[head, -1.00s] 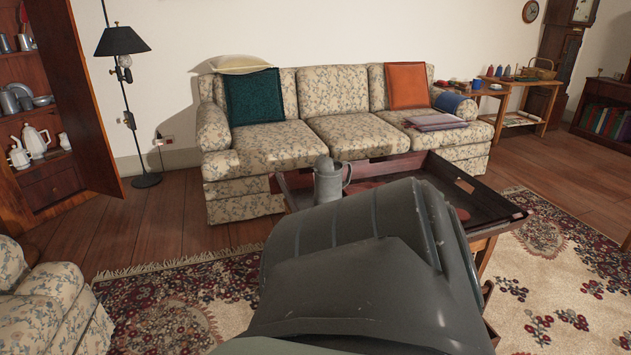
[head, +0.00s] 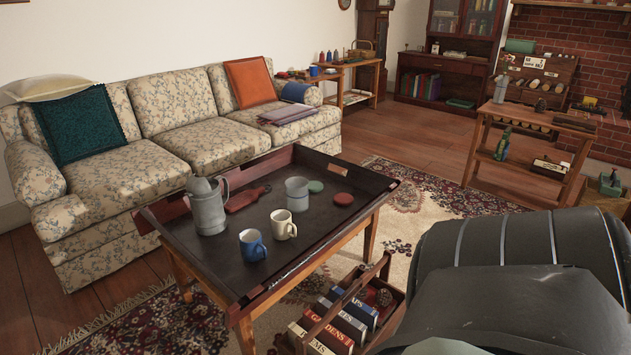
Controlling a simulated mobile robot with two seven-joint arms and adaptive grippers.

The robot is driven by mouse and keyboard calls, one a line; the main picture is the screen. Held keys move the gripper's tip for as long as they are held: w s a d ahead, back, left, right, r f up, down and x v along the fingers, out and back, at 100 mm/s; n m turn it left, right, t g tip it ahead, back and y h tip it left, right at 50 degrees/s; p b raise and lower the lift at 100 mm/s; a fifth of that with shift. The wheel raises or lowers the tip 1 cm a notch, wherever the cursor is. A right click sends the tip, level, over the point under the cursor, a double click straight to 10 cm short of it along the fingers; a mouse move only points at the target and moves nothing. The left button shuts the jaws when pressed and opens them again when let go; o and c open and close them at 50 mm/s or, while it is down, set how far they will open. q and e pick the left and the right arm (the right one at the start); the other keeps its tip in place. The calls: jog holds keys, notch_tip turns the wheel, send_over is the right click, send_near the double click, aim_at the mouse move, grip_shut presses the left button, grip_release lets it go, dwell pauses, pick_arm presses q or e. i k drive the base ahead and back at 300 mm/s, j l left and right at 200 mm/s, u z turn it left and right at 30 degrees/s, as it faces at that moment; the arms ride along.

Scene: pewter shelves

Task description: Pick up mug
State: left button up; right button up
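Three mugs stand upright on the dark tray-topped coffee table (head: 215,268). A blue mug (head: 252,245) is at the near edge. A cream mug (head: 283,224) stands just right of it and a little farther back. A grey metal mug (head: 297,194) stands behind the cream one. Neither gripper shows in the head view. A large dark grey ribbed shape, apparently one of my arm links, fills the lower right and hides the floor behind it.
A grey pitcher (head: 207,205), a red board (head: 246,197) and round coasters (head: 343,198) share the tray, which has raised sides. A book caddy (head: 392,300) stands beside the table. A floral sofa (head: 190,110) is behind it. A wooden stand (head: 548,122) is at right.

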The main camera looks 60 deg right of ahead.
aim_at(251, 247)
jog(key=i+z, duration=0.15)
jog(key=z, duration=0.25)
jog(key=i+j+z, duration=0.1)
jog(key=z, duration=0.3)
jog(key=i+j+z, duration=0.15)
jog(key=z, duration=0.25)
jog(key=i+j+z, duration=0.15)
jog(key=z, duration=0.25)
jog(key=i+j+z, duration=0.1)
jog(key=j+z, duration=0.2)
jog(key=i+j+z, duration=0.1)
jog(key=j+z, duration=0.55)
jog(key=i+l, duration=0.05)
